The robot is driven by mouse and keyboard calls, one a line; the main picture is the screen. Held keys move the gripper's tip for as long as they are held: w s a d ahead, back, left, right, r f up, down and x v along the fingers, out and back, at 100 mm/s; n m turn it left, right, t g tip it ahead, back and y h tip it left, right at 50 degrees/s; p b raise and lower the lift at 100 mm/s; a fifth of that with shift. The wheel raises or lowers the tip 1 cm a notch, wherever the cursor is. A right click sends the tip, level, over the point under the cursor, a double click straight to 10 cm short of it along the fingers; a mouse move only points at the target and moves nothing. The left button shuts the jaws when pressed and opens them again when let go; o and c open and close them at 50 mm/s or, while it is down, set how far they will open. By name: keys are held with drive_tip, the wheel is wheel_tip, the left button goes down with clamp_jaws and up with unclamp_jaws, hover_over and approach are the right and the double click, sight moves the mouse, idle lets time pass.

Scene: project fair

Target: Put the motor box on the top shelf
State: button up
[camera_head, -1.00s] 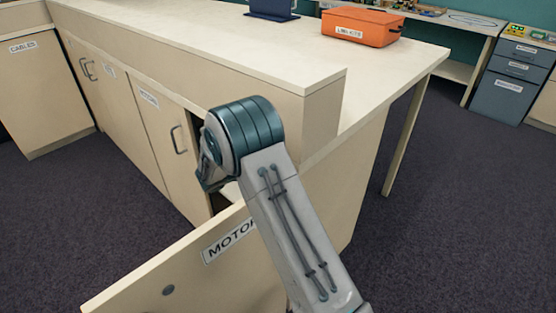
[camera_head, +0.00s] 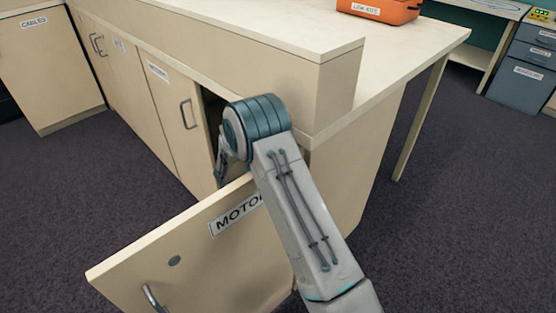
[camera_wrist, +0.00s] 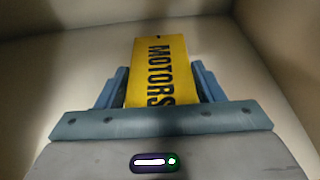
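The motor box (camera_wrist: 160,60) is yellow with MOTORS in black letters. In the wrist view it lies inside a pale cabinet compartment, its near end hidden by my gripper. My gripper (camera_wrist: 160,88) has its blue fingers on either side of the box. They look open, with a thin gap at the right finger; contact on the left is unclear. In the head view my gripper (camera_head: 222,165) is at the opening of the cabinet, partly hidden by my wrist. The box does not show there, and I cannot make out a top shelf.
The open cabinet door (camera_head: 190,255), labelled MOTOR..., stands out below my arm. Closed cabinet doors (camera_head: 170,110) run along the left. An orange case (camera_head: 380,10) is on the counter (camera_head: 400,65) above. Dark carpet (camera_head: 450,230) is clear at right.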

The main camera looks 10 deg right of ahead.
drive_tip(key=o, duration=0.4)
drive_tip(key=p+v, duration=0.2)
drive_tip(key=v, duration=1)
